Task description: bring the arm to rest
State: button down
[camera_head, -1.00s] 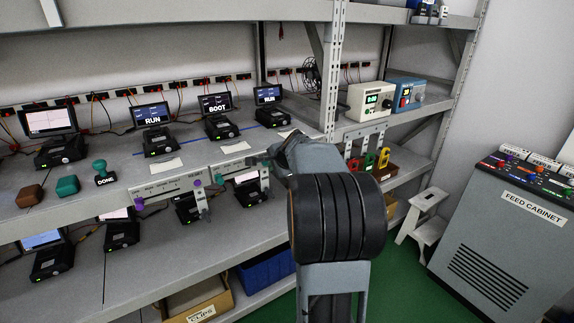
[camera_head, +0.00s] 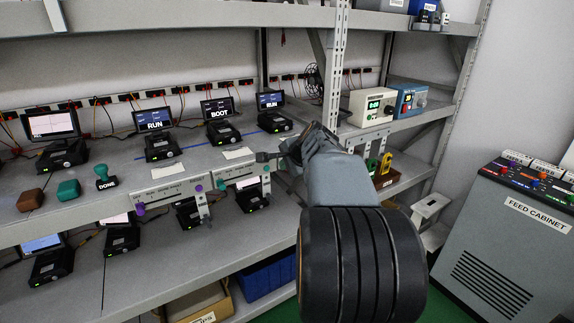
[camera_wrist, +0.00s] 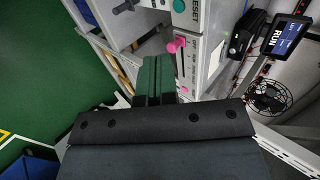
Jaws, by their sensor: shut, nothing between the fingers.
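My arm (camera_head: 345,180) reaches from the lower right of the head view toward the shelf front, its black ribbed joint large in the foreground. My gripper (camera_head: 264,157) points left at the front of the middle shelf, just above the labelled rail with coloured knobs. In the wrist view the two green fingers of my gripper (camera_wrist: 157,70) lie side by side, shut and empty. A pink knob on a labelled panel (camera_wrist: 186,60) shows close to the fingertips there; I cannot tell if they touch.
Test units with RUN and BOOT screens (camera_head: 222,121) stand on the middle shelf (camera_head: 110,160). A rack post (camera_head: 335,75) rises behind my arm. A step stool (camera_head: 430,212) and the feed cabinet (camera_head: 510,230) stand right. A blue bin (camera_head: 265,273) sits below.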

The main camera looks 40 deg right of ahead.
dwell(0.6)
jog(key=s+a+f+n+g, duration=0.3)
jog(key=s+f+n, duration=0.1)
jog(key=f+n, duration=0.15)
jog(key=s+a+f+n+g, duration=0.1)
jog(key=s+a+n, duration=0.3)
jog(key=a, duration=0.3)
jog(key=s+a+f+n+g+p, duration=0.1)
jog(key=s+a+n, duration=0.3)
jog(key=a, duration=0.4)
jog(key=s+a+f+n+y+p, duration=0.1)
jog(key=s+a+f+n, duration=0.2)
jog(key=a+n, duration=0.3)
jog(key=shift+s+a+g, duration=0.4)
jog(key=shift+s+a, duration=0.3)
jog(key=shift+a, duration=0.05)
